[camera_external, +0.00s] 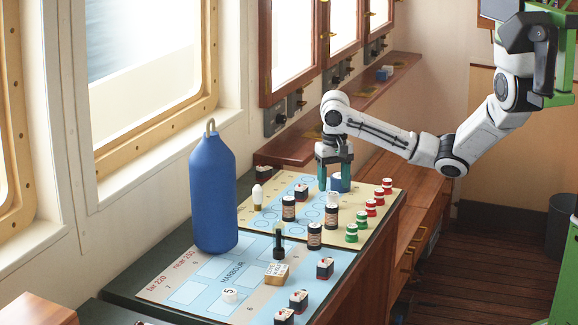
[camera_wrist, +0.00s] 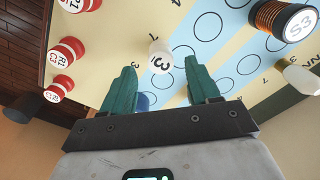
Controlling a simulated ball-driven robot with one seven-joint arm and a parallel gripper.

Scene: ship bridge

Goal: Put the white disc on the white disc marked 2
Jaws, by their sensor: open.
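My gripper (camera_external: 335,187) is open over the far end of the yellow and blue board, its teal fingers pointing down. The fingers also show in the wrist view (camera_wrist: 160,88). Another white disc (camera_external: 229,295), seemingly marked 5, lies on the HARBOUR board. I cannot make out a disc marked 2. A blue piece (camera_external: 337,182) shows between the fingers, partly hidden.
Red pieces (camera_external: 371,207) and green pieces (camera_external: 351,232) line the board's right edge.

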